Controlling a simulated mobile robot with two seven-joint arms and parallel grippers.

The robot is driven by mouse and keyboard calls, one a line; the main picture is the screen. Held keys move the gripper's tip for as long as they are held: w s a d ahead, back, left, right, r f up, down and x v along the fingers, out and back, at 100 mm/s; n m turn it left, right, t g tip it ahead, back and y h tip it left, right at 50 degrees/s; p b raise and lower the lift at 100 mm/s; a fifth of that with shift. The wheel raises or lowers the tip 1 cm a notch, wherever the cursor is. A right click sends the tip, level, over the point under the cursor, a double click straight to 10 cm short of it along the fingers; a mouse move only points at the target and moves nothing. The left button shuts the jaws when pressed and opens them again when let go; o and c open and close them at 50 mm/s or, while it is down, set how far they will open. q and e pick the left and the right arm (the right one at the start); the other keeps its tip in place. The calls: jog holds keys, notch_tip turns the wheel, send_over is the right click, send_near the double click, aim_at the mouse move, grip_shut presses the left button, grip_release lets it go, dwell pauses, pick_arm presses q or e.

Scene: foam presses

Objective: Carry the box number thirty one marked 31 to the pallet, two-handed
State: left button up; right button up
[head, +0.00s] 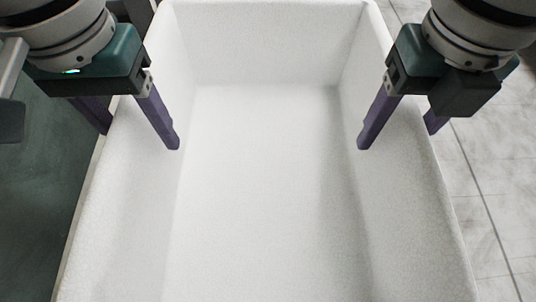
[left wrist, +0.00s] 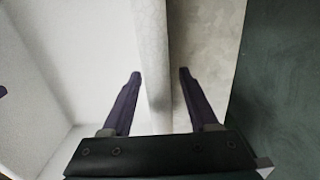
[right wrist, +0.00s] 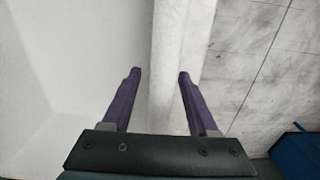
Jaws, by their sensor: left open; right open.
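A large white foam box (head: 255,220), open at the top and empty inside, fills the middle of the head view. No number shows on the faces I see, so I cannot tell if it is the one marked 31. My left gripper (head: 138,138) is open, one finger inside the box and one outside its left wall, which also runs between the fingers in the left wrist view (left wrist: 155,60). My right gripper (head: 400,138) is open and straddles the right wall the same way, as the right wrist view shows (right wrist: 168,60). Neither gripper visibly clamps the wall.
A dark green surface (head: 40,190) lies close along the box's left side; it also shows in the left wrist view (left wrist: 285,90). Grey tiled floor (head: 495,180) is clear on the right. A blue object (right wrist: 295,152) sits at the right wrist view's lower right corner. No pallet is visible.

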pick_arm(q)
jog(key=shift+f, duration=0.6)
pick_arm(e)
jog(key=shift+f, duration=0.6)
pick_arm(q)
grip_shut()
pick_arm(e)
grip_shut()
pick_arm(q)
jog(key=shift+r, duration=0.1)
pick_arm(e)
jog(key=shift+r, duration=0.1)
